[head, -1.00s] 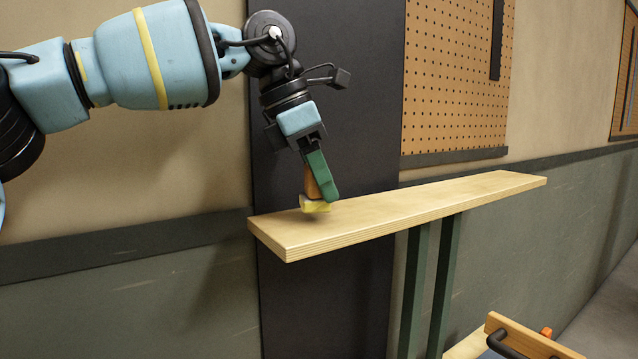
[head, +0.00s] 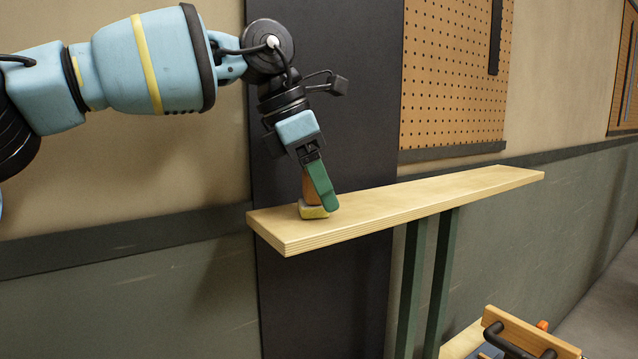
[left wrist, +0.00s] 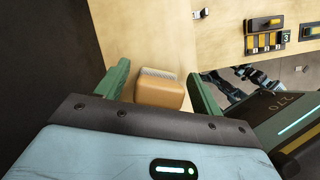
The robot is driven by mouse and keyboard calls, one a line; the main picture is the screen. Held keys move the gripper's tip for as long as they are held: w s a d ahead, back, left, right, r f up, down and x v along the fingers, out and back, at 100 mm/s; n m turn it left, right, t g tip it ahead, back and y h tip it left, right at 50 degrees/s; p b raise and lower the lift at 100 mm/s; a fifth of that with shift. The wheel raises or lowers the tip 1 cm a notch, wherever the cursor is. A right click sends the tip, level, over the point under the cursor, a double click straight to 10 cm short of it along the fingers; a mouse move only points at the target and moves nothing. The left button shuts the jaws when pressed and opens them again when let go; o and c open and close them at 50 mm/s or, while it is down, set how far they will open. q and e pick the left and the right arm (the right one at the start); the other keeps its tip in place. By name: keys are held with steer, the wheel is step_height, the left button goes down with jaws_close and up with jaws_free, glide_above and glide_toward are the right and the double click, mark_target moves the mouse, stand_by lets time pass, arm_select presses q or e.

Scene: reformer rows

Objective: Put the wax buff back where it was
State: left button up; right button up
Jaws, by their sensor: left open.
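The wax buff (head: 314,211) has a wooden handle and a pale yellow pad. It sits pad down on the near left part of the wooden shelf (head: 430,196). My left gripper (head: 325,200) is tilted down over it, with its green fingers on either side of the handle. In the left wrist view the buff's brown handle (left wrist: 160,92) lies between the two fingers, with a gap on the right side. The jaws are open. The near finger hides part of the buff in the head view. My right gripper is not in view.
A dark panel (head: 320,90) and a pegboard (head: 452,70) are on the wall behind the shelf. The shelf is bare to the right of the buff. A wooden piece with a dark handle (head: 510,340) shows at lower right.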

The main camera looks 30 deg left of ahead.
arm_select(q)
steer(key=v, duration=1.2)
steer(key=shift+r, duration=0.15)
